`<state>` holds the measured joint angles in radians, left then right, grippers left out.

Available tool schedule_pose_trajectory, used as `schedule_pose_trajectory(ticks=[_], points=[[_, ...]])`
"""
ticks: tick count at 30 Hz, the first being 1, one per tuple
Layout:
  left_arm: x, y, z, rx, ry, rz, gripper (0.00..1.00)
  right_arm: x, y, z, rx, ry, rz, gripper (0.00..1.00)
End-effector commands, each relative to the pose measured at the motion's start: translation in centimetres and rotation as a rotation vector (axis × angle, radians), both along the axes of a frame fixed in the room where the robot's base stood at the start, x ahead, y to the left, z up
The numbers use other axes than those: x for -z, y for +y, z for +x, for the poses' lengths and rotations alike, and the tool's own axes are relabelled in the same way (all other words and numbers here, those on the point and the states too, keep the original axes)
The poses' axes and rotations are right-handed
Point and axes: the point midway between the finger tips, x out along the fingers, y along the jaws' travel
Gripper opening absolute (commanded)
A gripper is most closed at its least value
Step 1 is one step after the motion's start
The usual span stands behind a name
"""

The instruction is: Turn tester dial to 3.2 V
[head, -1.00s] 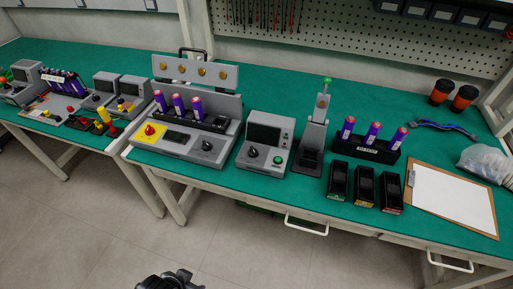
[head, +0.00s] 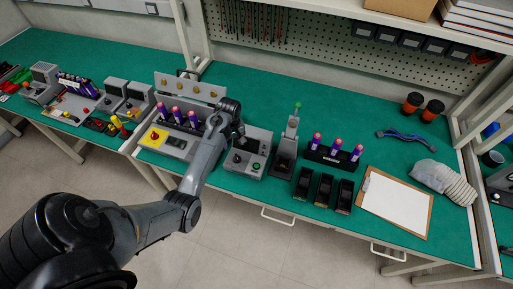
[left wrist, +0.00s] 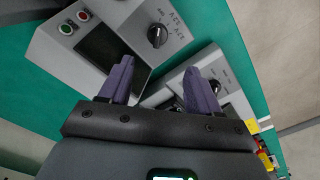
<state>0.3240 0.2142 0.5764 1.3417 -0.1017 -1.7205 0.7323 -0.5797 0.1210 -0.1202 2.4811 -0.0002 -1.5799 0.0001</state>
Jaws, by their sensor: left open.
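The tester (head: 258,150) is a grey box on the green bench, with a dark screen, a black dial (head: 237,158) and a green button. In the wrist view the left gripper's (left wrist: 160,80) two purple fingers are apart and empty, clear of the dial. My right gripper is not in view.
Left of the tester stands a larger grey station (head: 180,140) with several purple cells and a yellow panel; part of a grey device (left wrist: 222,80) shows near the fingers. Right are a stand (head: 287,150), a cell rack (head: 335,160), black bins (head: 325,190) and a clipboard (head: 397,205).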

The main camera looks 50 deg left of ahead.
Motion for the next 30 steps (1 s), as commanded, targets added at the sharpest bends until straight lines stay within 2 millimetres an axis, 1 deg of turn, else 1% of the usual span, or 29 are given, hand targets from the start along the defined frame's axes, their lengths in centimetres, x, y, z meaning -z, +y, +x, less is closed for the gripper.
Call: schedule_pose_trajectory(ticks=[2,5,8,15,21,25,30], points=[[0.0,0.2,0.1,-0.017,0.002,-0.013,0.63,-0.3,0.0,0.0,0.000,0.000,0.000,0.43],[0.9,0.2,0.1,-0.023,0.004,-0.016,0.63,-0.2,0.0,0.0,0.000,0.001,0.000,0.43],[2.3,0.2,0.1,-0.022,0.004,-0.016,0.63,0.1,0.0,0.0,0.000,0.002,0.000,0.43],[6.2,0.2,0.1,-0.020,0.004,-0.015,0.63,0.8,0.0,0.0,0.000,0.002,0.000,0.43],[8.9,0.2,0.1,-0.020,0.002,-0.014,0.63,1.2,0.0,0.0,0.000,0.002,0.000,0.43],[9.9,0.2,0.1,-0.020,0.002,-0.013,0.63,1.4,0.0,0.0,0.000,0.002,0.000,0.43],[10.4,0.2,0.2,-0.020,0.001,-0.012,0.63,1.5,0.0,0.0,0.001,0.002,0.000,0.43]])
